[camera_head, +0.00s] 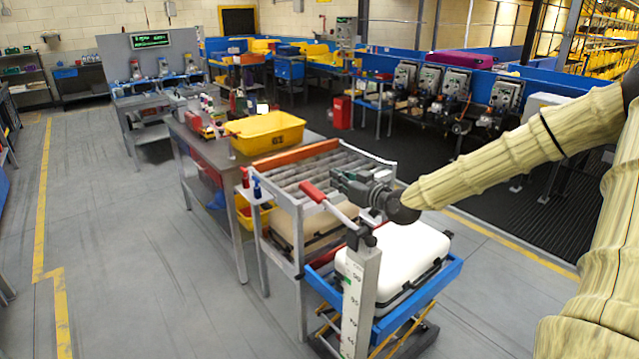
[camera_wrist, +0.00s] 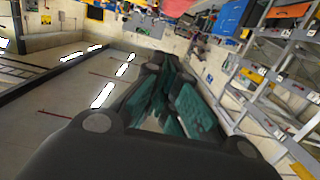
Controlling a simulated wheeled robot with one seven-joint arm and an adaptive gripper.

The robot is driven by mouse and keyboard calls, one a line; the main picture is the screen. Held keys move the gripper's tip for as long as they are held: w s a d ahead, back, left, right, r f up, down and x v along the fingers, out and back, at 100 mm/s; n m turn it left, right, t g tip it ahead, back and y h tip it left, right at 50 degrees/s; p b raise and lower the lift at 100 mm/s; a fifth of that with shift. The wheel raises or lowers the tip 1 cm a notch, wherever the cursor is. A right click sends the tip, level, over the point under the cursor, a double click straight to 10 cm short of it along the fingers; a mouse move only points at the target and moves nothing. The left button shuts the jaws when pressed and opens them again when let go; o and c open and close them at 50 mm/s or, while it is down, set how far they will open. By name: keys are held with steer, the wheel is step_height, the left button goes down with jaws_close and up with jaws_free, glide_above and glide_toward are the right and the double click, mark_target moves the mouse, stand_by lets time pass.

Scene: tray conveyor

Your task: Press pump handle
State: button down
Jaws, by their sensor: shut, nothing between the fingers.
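The pump handle is a pale lever with a red grip (camera_head: 313,192); it slopes down to the right to a dark pivot on a grey upright post (camera_head: 361,290) marked with a scale. My gripper (camera_head: 335,179) is shut and empty. In the head view its fingertips point left and appear just above and right of the red grip; I cannot tell whether they touch. My gripper's teal fingers also show in the wrist view (camera_wrist: 160,75), close together. The handle cannot be made out in the wrist view.
A blue lift platform (camera_head: 418,304) with a white case (camera_head: 400,255) stands beside the post. Behind are a roller rack (camera_head: 285,205) and a table with a yellow bin (camera_head: 265,134). Open grey floor (camera_head: 120,250) lies to the left.

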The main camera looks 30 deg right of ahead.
steer(key=p, duration=0.2)
glide_above(320, 193)
steer(key=shift+s+f, duration=0.35)
steer(key=shift+f, duration=0.1)
steer(key=shift+w+a+f+p, duration=0.15)
steer(key=shift+f+p, duration=0.1)
steer(key=shift+f, duration=0.75)
steer(key=shift+w+d+f+p, duration=0.15)
steer(key=shift+f+p, duration=0.1)
steer(key=shift+f, duration=0.7)
steer(key=shift+a, duration=0.1)
